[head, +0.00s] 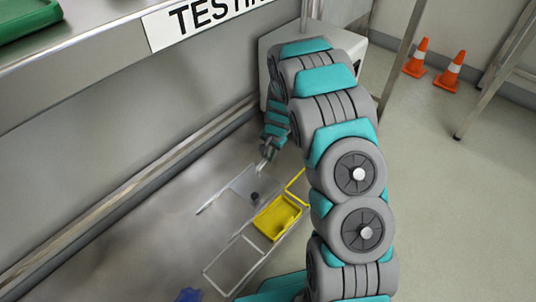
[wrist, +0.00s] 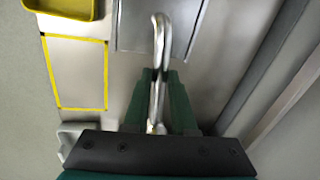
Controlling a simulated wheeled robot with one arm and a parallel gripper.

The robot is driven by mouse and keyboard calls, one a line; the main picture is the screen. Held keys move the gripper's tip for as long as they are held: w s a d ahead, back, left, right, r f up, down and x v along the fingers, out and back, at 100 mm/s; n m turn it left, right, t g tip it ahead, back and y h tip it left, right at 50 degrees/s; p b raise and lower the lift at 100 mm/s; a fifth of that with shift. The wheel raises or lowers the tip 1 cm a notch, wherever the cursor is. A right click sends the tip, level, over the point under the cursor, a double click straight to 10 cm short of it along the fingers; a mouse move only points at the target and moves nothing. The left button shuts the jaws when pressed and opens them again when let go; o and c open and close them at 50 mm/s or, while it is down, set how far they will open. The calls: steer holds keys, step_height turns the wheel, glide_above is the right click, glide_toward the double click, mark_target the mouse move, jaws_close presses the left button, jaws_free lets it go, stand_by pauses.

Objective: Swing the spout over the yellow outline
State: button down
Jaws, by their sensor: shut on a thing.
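The spout (wrist: 160,40) is a bent, shiny metal tube. In the wrist view it runs up between the green fingers of my gripper (wrist: 158,76), which is shut on it. Its far end lies over the grey metal panel (wrist: 185,30), right of the yellow outline (wrist: 106,75) and apart from it. The outline is an empty yellow rectangle on the pale counter. In the head view my gripper (head: 268,150) is small, above the grey panel. The yellow outline (head: 290,190) shows there only in part, behind my arm.
A yellow tray (head: 277,217) sits beside the panel, below the outline in the head view. A dark round piece (head: 254,196) is on the panel. A pale frame (head: 235,265) and a blue item (head: 188,295) lie nearer. A wall and ledge run along the left.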

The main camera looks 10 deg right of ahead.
steer(key=d+n+g+b, duration=0.2)
steer(key=d+n+b, duration=0.3)
steer(key=d+n, duration=0.7)
steer(key=shift+s+d+n+g, duration=0.15)
steer(key=shift+s+n+g, duration=0.25)
steer(key=shift+n, duration=1.6)
steer(key=c, duration=0.7)
jaws_free()
steer(key=shift+c, duration=0.2)
steer(key=shift+r, duration=0.15)
